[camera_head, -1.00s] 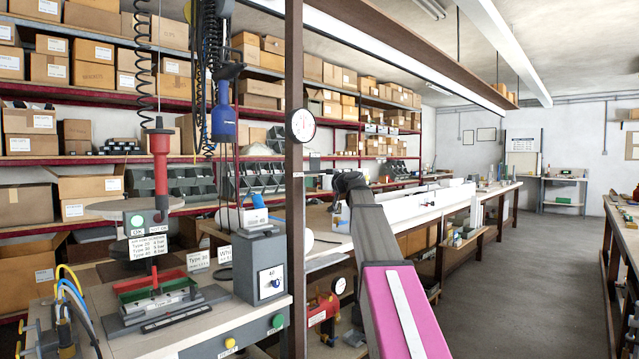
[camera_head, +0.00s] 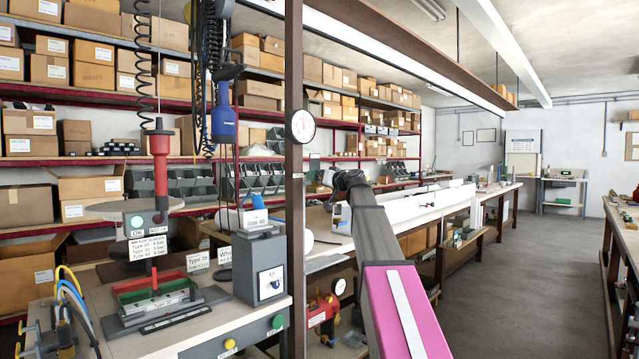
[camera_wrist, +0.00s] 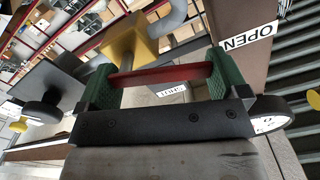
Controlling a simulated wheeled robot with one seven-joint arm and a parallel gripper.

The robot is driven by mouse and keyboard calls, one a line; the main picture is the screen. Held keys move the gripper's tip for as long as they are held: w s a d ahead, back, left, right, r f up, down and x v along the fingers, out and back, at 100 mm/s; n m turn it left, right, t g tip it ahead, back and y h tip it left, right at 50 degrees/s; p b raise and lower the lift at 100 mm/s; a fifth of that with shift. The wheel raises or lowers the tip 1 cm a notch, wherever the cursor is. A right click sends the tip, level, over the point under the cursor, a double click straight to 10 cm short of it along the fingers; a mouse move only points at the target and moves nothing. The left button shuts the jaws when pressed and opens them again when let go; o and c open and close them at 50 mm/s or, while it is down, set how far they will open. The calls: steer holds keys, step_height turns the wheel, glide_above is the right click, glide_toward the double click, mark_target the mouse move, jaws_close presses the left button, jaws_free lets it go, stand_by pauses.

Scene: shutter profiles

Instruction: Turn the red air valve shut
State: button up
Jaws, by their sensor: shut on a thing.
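In the wrist view, my gripper (camera_wrist: 158,74) has a green finger pad at each end of a red lever (camera_wrist: 165,75), the air valve's handle, and is shut on it. The lever lies across the picture between the pads. Beyond it are a yellow block (camera_wrist: 133,45) and a thin stem. A SHUT label (camera_wrist: 170,91) shows just below the lever and an OPEN label (camera_wrist: 247,37) at the upper right. In the head view, my gripper cannot be made out. Red fittings (camera_head: 322,312) show under the bench, left of my pink arm.
A round dial (camera_wrist: 270,118) is right of my gripper in the wrist view. In the head view, a brown post (camera_head: 294,180) stands left of my arm, by the bench with the grey box (camera_head: 258,265). The floor (camera_head: 540,290) at right is clear.

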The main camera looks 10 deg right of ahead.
steer(key=m, duration=0.3)
steer(key=shift+w+d+r+m, duration=0.2)
steer(key=shift+d+r+m, duration=0.05)
steer(key=shift+r+m, duration=0.15)
steer(key=m, duration=0.3)
steer(key=shift+w+d+r+m, duration=0.25)
steer(key=shift+d+m, duration=0.05)
steer(key=shift+d, duration=0.1)
steer(key=m, duration=0.3)
steer(key=shift+w+d+r+m, duration=0.1)
steer(key=shift+w+d+m, duration=0.2)
steer(key=shift+d, duration=0.1)
steer(key=shift+w+d+m, duration=0.15)
steer(key=shift+d+m, duration=0.05)
steer(key=shift+m, duration=0.65)
steer(key=shift+w+d+m, duration=0.1)
steer(key=shift+d+m, duration=0.05)
steer(key=shift+m, duration=0.7)
steer(key=o, duration=0.9)
steer(key=shift+o, duration=0.2)
steer(key=shift+d, duration=0.1)
